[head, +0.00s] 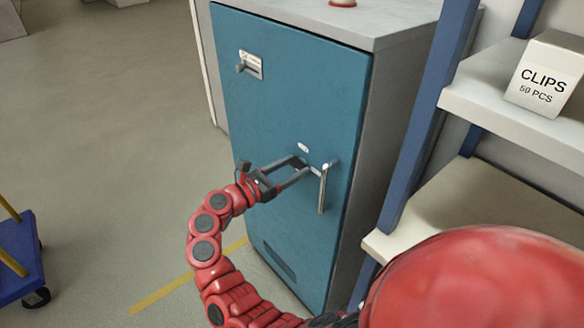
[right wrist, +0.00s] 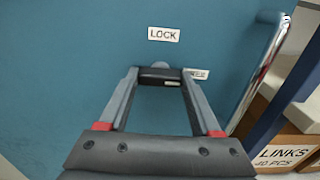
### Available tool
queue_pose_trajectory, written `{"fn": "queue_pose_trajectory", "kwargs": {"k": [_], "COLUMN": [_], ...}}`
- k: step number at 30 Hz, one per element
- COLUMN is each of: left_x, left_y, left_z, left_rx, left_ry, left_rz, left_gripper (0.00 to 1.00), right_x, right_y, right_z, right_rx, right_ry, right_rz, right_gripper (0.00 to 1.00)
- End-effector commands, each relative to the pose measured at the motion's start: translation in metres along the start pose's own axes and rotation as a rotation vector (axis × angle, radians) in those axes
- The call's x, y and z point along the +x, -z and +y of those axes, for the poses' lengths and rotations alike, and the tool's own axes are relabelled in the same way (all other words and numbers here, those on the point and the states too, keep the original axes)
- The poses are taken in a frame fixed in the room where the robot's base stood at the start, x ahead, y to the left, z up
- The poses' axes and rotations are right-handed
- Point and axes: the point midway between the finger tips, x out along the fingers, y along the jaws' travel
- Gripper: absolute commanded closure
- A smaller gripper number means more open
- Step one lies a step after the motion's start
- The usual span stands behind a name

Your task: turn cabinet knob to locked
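The cabinet (head: 290,110) has a blue door. Its knob (right wrist: 160,76), a dark bar lying level in the right wrist view, sits below a LOCK label (right wrist: 164,34). A second small label (right wrist: 197,73), partly hidden, is at the knob's right. My right gripper (head: 305,165) is at the door; it also shows in the right wrist view (right wrist: 159,72). Its fingers are spread wide, one on each side of the knob; I cannot tell whether they touch its ends. In the head view the gripper hides the knob. My left gripper is not in view.
A vertical metal handle (head: 323,188) stands just right of my right gripper. A small lever (head: 246,69) is at the door's upper left. A shelf rack (head: 418,125) with a CLIPS box (head: 546,76) is at the right. A blue cart (head: 20,258) stands at the left.

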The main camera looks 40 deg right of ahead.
Motion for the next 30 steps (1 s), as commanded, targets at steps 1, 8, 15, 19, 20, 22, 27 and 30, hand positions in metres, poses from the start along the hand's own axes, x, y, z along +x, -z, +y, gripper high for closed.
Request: {"fn": "queue_pose_trajectory", "kwargs": {"k": [1, 8, 15, 19, 20, 22, 27, 30], "left_x": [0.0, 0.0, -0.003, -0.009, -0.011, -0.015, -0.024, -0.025], "left_y": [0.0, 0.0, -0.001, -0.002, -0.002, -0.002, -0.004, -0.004], "left_z": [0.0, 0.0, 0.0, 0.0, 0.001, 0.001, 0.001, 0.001], "left_rx": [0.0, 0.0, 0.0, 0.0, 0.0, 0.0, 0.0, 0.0], "left_ry": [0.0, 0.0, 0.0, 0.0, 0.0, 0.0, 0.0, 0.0], "left_rz": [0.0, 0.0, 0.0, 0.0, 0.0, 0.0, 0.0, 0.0], "left_gripper": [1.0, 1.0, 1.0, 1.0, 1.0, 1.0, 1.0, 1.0], "right_x": [0.0, 0.0, 0.0, 0.0, 0.0, 0.0, 0.0, 0.0], "right_y": [0.0, 0.0, 0.001, 0.002, 0.003, 0.003, 0.003, 0.002], "right_z": [0.0, 0.0, 0.0, 0.0, 0.0, 0.0, 0.0, 0.0], "right_rx": [0.0, 0.0, -0.018, -0.062, -0.076, -0.117, -0.251, -0.345], "right_ry": [0.0, 0.0, 0.0, 0.0, 0.0, 0.0, -0.001, -0.001], "right_rz": [0.0, 0.0, 0.001, 0.0, 0.0, 0.0, 0.0, 0.001], "right_gripper": [0.48, 0.9, 0.91, 0.91, 0.91, 0.91, 0.91, 0.91]}}
